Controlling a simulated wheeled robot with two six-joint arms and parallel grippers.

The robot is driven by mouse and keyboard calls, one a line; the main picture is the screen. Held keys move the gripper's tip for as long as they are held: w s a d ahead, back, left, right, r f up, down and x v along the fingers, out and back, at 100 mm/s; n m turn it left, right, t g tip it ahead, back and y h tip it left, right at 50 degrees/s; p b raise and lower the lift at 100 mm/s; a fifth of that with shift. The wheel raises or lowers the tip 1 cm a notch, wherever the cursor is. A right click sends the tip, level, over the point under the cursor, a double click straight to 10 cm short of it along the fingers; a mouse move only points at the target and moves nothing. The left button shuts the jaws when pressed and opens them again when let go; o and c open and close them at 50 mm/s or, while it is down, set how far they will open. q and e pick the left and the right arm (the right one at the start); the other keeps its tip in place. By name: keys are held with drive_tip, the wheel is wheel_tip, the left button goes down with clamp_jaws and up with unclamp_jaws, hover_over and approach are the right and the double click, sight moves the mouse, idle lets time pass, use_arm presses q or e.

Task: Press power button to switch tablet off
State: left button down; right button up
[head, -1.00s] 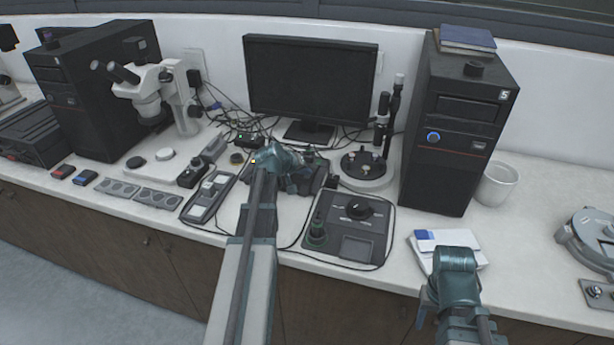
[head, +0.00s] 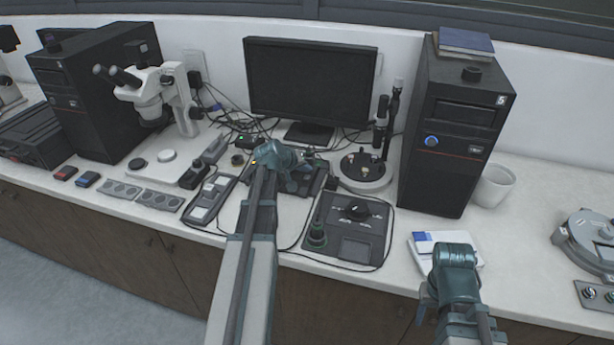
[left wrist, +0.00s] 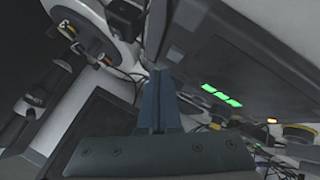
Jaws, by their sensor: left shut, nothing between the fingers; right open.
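A dark flat device (head: 314,182), which may be the tablet, lies in front of the monitor, partly hidden by my left arm. In the left wrist view a dark panel (left wrist: 255,70) carries green lit bars and has an orange light near its edge. I cannot make out a power button. My left gripper (left wrist: 158,98) is shut and empty, its fingertips close to the dark panel; contact cannot be told. In the head view the left gripper (head: 288,180) is over the device, its tips mostly hidden. My right gripper (head: 428,300) is open and empty by the counter's front edge.
A monitor (head: 312,85) stands behind, with a black computer tower (head: 455,130) to its right and a microscope (head: 155,95) to its left. A control box with a knob (head: 350,235) lies in front. Loose cables run across the counter.

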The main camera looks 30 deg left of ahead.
sight(306, 179)
use_arm(q)
drive_tip(key=shift+r+p, duration=2)
drive_tip(key=shift+r, duration=0.3)
drive_tip(key=shift+f, duration=0.1)
